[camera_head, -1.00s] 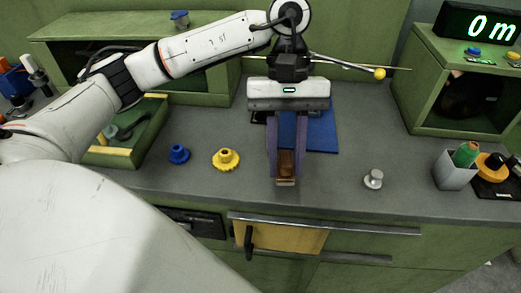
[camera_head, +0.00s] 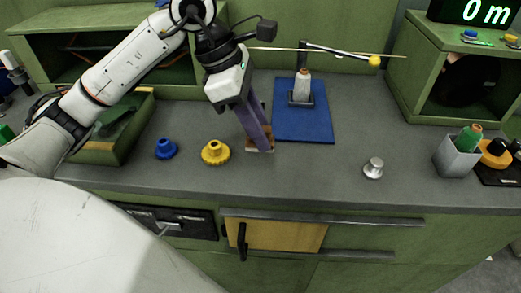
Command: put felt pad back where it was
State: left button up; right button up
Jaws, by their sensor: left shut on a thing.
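My left gripper (camera_head: 257,138) reaches in from the upper left, its purple fingers tilted and pointing down. It is shut on a small brown piece with a pale lower edge, which looks like the felt pad (camera_head: 263,149). The fingers hide part of it. It is low over the grey counter, just left of the blue mat (camera_head: 303,128); I cannot tell whether it touches the counter. My right gripper is not in view.
A blue knob (camera_head: 166,149), a yellow knob (camera_head: 215,153) and a silver knob (camera_head: 373,168) stand on the counter (camera_head: 320,175). A grey cup (camera_head: 455,157) is at right.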

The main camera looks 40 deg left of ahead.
pick_arm(q)
jog(key=shift+f, duration=2.3)
jog(key=shift+f+b, duration=0.25)
jog(key=shift+b, duration=0.15)
jog(key=o, duration=1)
jog(key=shift+r, duration=0.1)
jog(key=shift+o, duration=0.2)
jog(key=shift+r+p, duration=0.25)
jog(key=shift+p, duration=0.05)
jog(key=v, duration=1.1)
jog(key=shift+r+p, duration=0.35)
jog(key=shift+r, duration=0.05)
jog(key=shift+s+a, duration=0.1)
